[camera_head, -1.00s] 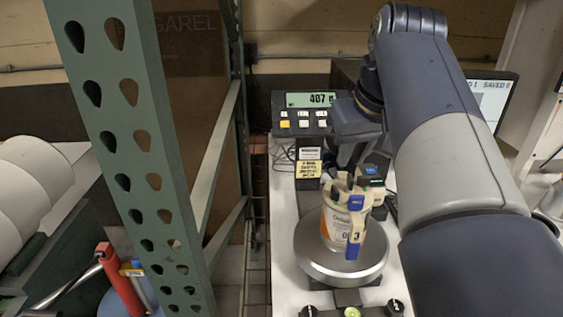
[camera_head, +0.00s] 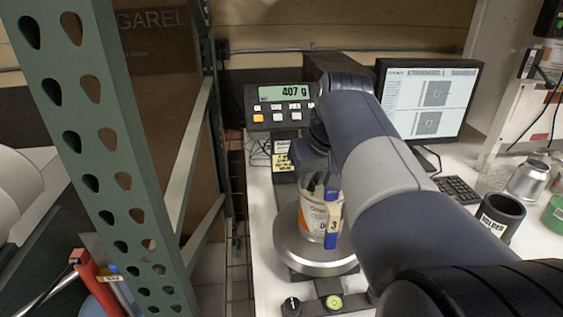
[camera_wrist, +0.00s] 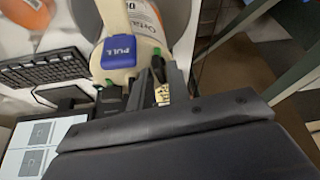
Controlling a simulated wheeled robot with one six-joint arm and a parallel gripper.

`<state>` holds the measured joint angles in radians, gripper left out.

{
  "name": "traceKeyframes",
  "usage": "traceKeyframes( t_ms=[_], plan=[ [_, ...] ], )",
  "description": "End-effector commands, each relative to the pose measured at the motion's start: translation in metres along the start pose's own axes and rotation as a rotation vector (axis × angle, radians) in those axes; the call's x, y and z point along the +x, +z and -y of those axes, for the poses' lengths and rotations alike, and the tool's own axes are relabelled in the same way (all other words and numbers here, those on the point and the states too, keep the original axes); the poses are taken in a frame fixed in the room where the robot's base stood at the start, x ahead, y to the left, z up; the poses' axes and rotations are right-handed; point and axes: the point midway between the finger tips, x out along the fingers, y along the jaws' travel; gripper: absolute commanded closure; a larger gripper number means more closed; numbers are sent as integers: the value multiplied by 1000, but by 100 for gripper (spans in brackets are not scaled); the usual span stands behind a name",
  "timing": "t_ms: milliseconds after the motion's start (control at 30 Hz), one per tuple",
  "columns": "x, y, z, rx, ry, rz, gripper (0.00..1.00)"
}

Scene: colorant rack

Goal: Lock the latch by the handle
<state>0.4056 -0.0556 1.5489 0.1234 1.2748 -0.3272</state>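A white and orange paint can (camera_head: 313,218) stands on the round metal scale plate (camera_head: 300,262). A beige clamp strap (camera_head: 333,221) marked 3 runs down its side and ends in a blue tab (camera_head: 332,241). A second blue piece (camera_head: 331,194) shows near the can's top. In the wrist view, a blue handle marked PULL (camera_wrist: 119,50) sits on the beige clamp (camera_wrist: 114,72), with the can (camera_wrist: 143,18) behind it. My gripper (camera_wrist: 136,74) has dark fingers with green tips, spread apart just below the handle, apparently empty. In the head view, my gripper (camera_head: 321,182) is at the can's top, partly hidden.
A scale display (camera_head: 282,105) reading 407 g stands behind the can. Control knobs (camera_head: 333,301) lie in front. A green perforated rack post (camera_head: 125,180) rises at left. A monitor (camera_head: 430,103), keyboard (camera_head: 457,190) and black cup (camera_head: 497,220) stand at right.

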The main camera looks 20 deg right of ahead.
Motion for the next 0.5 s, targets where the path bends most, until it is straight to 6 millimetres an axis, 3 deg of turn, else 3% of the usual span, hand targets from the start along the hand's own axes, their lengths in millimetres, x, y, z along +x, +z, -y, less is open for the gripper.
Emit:
traceKeyframes(
  t_ms=[67,300,500],
  plan=[
    [0,0,0,0,0,0,83],
    [0,0,0,0,0,0,100],
    [0,0,0,0,0,0,100]
  ],
)
